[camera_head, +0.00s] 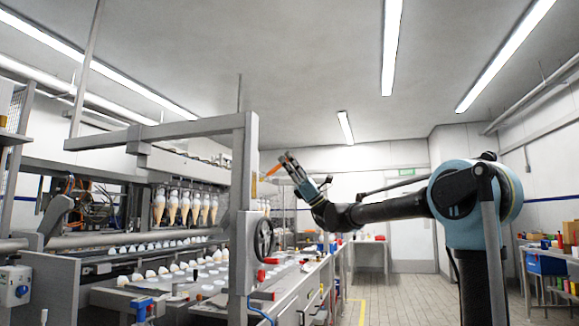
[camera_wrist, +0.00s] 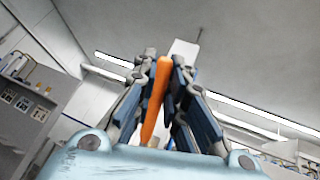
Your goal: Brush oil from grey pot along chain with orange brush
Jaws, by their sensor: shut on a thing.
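My gripper (camera_head: 283,163) is raised in the air right of the machine's upright frame post in the head view. It is shut on the orange brush (camera_head: 272,170), whose orange part sticks out to the left, tilted. In the wrist view the brush's orange handle (camera_wrist: 154,105) stands between the blue and grey fingers of my gripper (camera_wrist: 163,72). A pale block shows behind the fingertips; I cannot tell if it belongs to the brush. I cannot make out the grey pot or the chain in either view.
A cone machine (camera_head: 180,205) with hanging cones and rows of white pieces fills the left. Its grey post and handwheel (camera_head: 263,238) stand close to my gripper. A side table (camera_head: 372,242) is behind. Shelves with a blue bin (camera_head: 546,263) are right. Tiled floor lies between.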

